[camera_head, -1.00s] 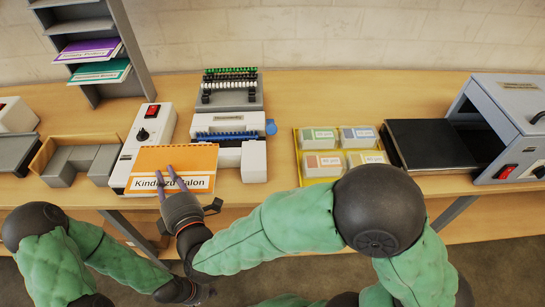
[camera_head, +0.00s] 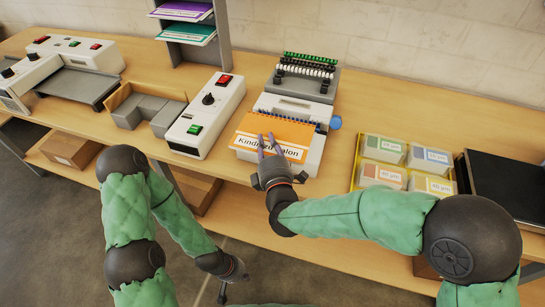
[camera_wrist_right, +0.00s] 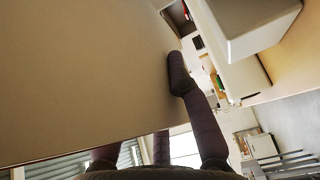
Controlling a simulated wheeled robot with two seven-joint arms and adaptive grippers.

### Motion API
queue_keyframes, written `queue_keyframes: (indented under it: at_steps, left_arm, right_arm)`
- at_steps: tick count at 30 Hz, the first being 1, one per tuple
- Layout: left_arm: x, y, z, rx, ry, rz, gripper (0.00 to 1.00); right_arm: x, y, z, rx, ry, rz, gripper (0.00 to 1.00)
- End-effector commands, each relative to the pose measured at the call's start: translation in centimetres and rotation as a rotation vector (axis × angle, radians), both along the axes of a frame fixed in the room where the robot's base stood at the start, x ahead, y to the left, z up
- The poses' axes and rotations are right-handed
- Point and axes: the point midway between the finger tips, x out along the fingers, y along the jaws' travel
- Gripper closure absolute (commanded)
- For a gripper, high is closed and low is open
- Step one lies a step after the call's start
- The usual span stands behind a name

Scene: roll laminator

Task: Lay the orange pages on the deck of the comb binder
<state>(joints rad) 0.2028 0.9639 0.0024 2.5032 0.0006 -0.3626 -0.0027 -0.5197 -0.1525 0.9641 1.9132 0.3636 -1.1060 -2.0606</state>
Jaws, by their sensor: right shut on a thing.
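The orange pages (camera_head: 283,131), with a white title strip, are over the front deck of the comb binder (camera_head: 297,105). I cannot tell whether they touch the deck. My right gripper (camera_head: 270,146) is shut on their near edge, two fingers lying across the top. In the right wrist view the pages (camera_wrist_right: 75,75) are a broad dim sheet at the left, beside the gripper's fingers (camera_wrist_right: 172,115). The binder's rear part shows black, white and green combs. My left gripper (camera_head: 226,290) hangs low in front of the table, away from the pages; its jaw opening is unclear.
Left of the binder stands a white unit (camera_head: 208,115) with a knob and red and green switches. A yellow tray (camera_head: 356,165) of small labelled boxes is to its right. A grey shelf (camera_head: 190,48) with purple and green booklets stands behind.

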Motion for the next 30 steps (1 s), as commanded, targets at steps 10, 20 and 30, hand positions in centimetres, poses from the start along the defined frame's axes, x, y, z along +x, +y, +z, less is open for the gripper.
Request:
queue_keyframes:
  at_steps: [10,20,30]
  left_arm:
    - [0.0,0.0,-1.3,0.0,0.0,0.0,1.0]
    - [0.0,0.0,-3.4,0.0,0.0,0.0,1.0]
    - [0.0,0.0,-3.5,0.0,0.0,0.0,1.0]
  right_arm:
    - [1.3,-1.4,-2.1,0.002,-0.003,-0.003,1.0]
    - [1.4,-1.5,-5.5,0.0,-0.002,0.0,1.0]
    - [1.4,-1.5,-5.7,0.001,-0.003,0.0,1.0]
